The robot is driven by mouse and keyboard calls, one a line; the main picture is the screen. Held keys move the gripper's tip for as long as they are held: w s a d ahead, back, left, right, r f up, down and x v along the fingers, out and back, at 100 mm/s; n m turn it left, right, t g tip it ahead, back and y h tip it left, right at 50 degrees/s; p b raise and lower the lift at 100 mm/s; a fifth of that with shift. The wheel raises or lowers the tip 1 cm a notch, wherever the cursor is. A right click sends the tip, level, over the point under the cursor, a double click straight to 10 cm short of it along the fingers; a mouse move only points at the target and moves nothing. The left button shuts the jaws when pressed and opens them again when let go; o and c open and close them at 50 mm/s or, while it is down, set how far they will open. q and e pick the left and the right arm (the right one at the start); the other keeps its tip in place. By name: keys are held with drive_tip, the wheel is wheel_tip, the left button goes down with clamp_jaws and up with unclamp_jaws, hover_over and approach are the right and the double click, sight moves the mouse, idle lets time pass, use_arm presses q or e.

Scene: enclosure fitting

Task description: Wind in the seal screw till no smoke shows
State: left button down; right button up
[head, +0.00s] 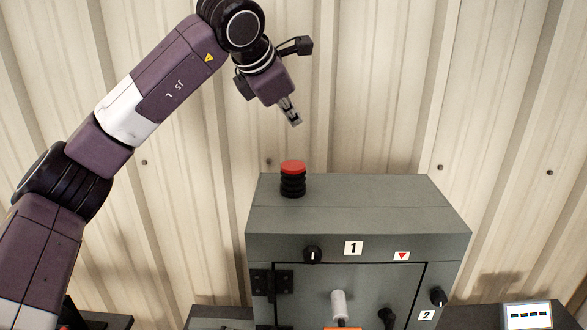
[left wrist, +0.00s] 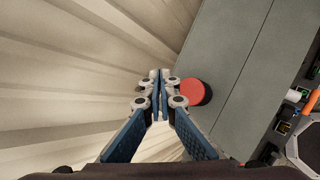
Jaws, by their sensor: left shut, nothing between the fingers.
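A grey enclosure (head: 345,208) stands against the wall. A black ribbed piece with a red cap (head: 293,168) stands upright on its top at the left; the red cap (left wrist: 194,92) also shows in the left wrist view. I cannot tell for sure which part is the seal screw. Black knobs sit on the front by label 1 (head: 313,255) and label 2 (head: 438,297). No smoke is visible. My left gripper (head: 295,122) is shut and empty, above the red cap and apart from it; its fingertips (left wrist: 160,78) meet. My right gripper is out of view.
The enclosure door carries a white handle (head: 339,302) and a black knob (head: 387,318). A small display (head: 527,315) stands at the lower right. A corrugated wall (head: 390,90) closes the back. The enclosure top right of the red cap is clear.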

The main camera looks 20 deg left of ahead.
sight(292, 166)
use_arm(q)
wheel_tip(292, 166, down, 7)
drive_tip(key=b, duration=0.5)
drive_tip(key=shift+f, duration=0.3)
idle(0.4)
drive_tip(key=shift+f+b, duration=0.1)
drive_tip(key=shift+b, duration=0.25)
drive_tip(key=shift+s+f, duration=0.1)
drive_tip(key=shift+f, duration=0.2)
idle(0.5)
drive_tip(key=shift+f+b, duration=0.15)
drive_tip(key=shift+b, duration=0.2)
